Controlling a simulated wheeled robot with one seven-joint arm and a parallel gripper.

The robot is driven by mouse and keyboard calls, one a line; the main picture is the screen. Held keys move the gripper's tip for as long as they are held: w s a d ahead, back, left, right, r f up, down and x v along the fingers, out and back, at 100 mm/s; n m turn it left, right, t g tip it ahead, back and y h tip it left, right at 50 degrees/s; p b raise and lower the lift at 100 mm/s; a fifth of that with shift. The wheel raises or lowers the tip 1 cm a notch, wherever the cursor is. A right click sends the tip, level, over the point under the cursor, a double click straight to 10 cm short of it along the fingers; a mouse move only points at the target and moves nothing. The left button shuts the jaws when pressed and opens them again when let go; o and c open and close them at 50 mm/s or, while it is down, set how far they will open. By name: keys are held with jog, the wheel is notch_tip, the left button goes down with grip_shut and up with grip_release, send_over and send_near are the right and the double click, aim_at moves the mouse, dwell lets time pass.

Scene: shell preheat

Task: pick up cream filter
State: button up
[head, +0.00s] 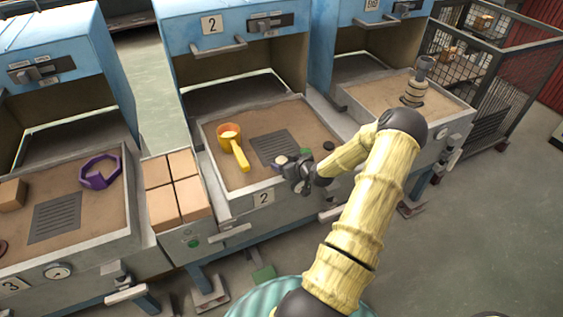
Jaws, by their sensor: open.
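No thing can be named for certain as the cream filter. My gripper (291,172) is open over the front right of station 2's bed. My gripper and wrist partly hide that spot. An orange cup with a yellow handle (238,150) and something pale inside it sits left of the dark grate (274,147).
Tan blocks (176,187) fill a tray on the left. A purple ring (100,171) lies on station 3's bed. A wire cage (487,60) stands at the far right.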

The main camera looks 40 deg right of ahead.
jog(key=c, duration=1)
notch_tip(320, 180, up, 10)
jog(key=shift+p, duration=0.3)
dwell(0.5)
